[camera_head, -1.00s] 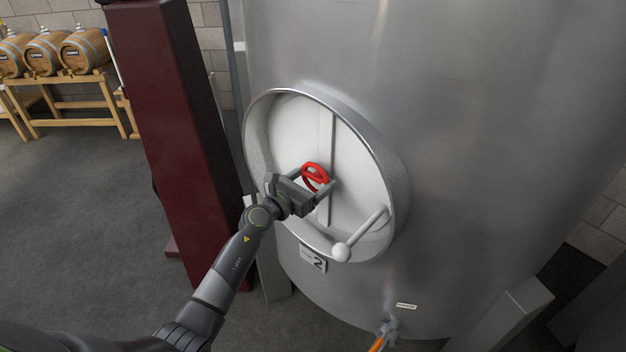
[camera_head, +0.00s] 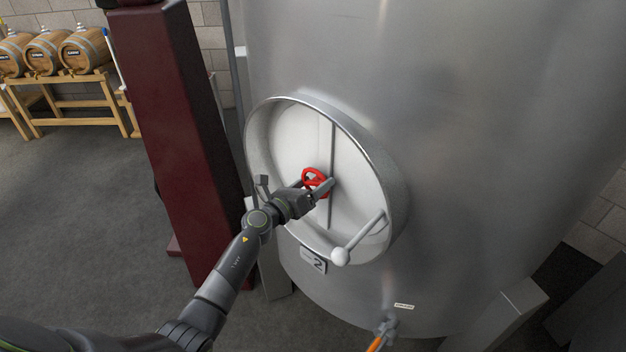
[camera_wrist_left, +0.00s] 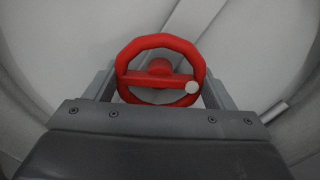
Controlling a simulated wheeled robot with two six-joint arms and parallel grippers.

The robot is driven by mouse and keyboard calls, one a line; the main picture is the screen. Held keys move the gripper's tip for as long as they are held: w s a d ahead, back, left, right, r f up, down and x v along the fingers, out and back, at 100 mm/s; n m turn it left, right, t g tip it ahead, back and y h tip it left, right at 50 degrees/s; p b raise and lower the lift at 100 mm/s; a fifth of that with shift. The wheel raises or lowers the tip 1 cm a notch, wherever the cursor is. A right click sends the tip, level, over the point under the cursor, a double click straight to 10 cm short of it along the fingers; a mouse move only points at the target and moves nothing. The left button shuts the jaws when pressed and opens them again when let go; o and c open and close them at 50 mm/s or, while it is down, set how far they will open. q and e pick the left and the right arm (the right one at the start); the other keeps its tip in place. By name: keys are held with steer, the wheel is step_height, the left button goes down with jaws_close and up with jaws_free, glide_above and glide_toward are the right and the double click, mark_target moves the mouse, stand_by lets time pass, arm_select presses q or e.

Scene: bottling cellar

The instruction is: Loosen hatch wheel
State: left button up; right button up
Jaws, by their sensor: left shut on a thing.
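The red hatch wheel (camera_head: 314,177) sits at the middle of the round white hatch door (camera_head: 353,170) on the steel tank. My left gripper (camera_head: 318,186) is at the wheel, shut on it, with one finger on each side of the rim. In the left wrist view the wheel (camera_wrist_left: 160,52) shows face on between the two fingers (camera_wrist_left: 160,88). A red bar crosses it, with a small pale knob at its lower right. The lower part of the wheel is partly hidden by my gripper in the head view. My right gripper is not in view.
The steel tank (camera_head: 470,130) fills the right side. A hatch lever with a pale ball end (camera_head: 340,256) is at the hatch's lower right. A dark red post (camera_head: 175,130) stands left of the tank. Barrels (camera_head: 84,50) rest on a wooden rack at the back left.

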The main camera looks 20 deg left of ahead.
arm_select(q)
steer(key=n+p, duration=0.2)
steer(key=n, duration=0.2)
steer(key=shift+r+n, duration=0.1)
steer(key=shift+n, duration=0.2)
steer(key=n+p, duration=0.3)
steer(key=n, duration=0.2)
steer(key=shift+a, duration=0.1)
steer(key=n+p, duration=0.2)
steer(key=n, duration=0.3)
steer(key=shift+n, duration=0.4)
steer(key=shift+f+n+p, duration=0.15)
steer(key=shift+n+p, duration=0.25)
steer(key=shift+n, duration=0.35)
steer(key=shift+f+n+p, duration=0.15)
steer(key=shift+n+p, duration=0.25)
steer(key=shift+n, duration=0.35)
steer(key=o, duration=1)
